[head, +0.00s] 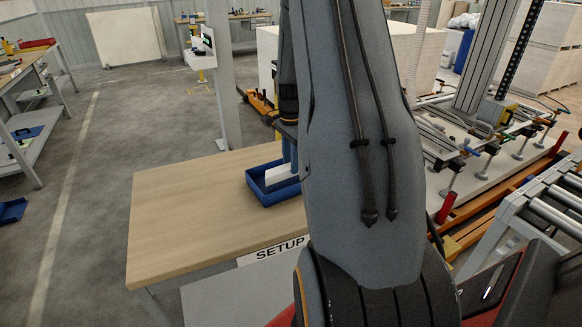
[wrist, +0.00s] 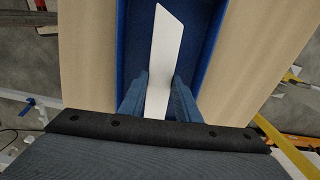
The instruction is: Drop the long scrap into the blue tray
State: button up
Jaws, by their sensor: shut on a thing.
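The long scrap (wrist: 163,50) is a white strip with a slanted end. In the wrist view it stands out from between the two blue fingers of my gripper (wrist: 159,92), which is shut on it. The blue tray (wrist: 207,60) lies behind the scrap there, with its walls on both sides. In the head view the blue tray (head: 262,199) sits on the wooden table, and the white scrap (head: 281,178) shows over its inside. I cannot tell whether the scrap touches the tray floor. My arm hides the tray's right part and most of my gripper.
The wooden table (head: 190,220) carries a SETUP label (head: 279,250) on its front edge. Its left part is bare. A grey post (head: 222,75) stands behind it. A roller conveyor (head: 545,212) and a clamp fixture (head: 470,150) are at the right. Floor is open at the left.

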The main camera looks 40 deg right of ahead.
jog(key=shift+f, duration=1.25)
jog(key=shift+f, duration=0.1)
jog(key=o, duration=1.1)
jog(key=shift+o, duration=0.4)
notch_tip(320, 180, up, 12)
jog(key=b, duration=0.3)
jog(key=s+a+f+n, duration=0.1)
jog(key=s+a+n, duration=0.2)
jog(key=a+n, duration=1)
jog(key=s+a+f+n, duration=0.1)
jog(key=s+a+n, duration=0.2)
jog(key=s+a, duration=0.3)
jog(key=s+a+f+n, duration=0.2)
jog(key=s+a+n, duration=0.2)
jog(key=a, duration=0.9)
jog(key=s, duration=0.3)
jog(key=shift+a+t, duration=0.3)
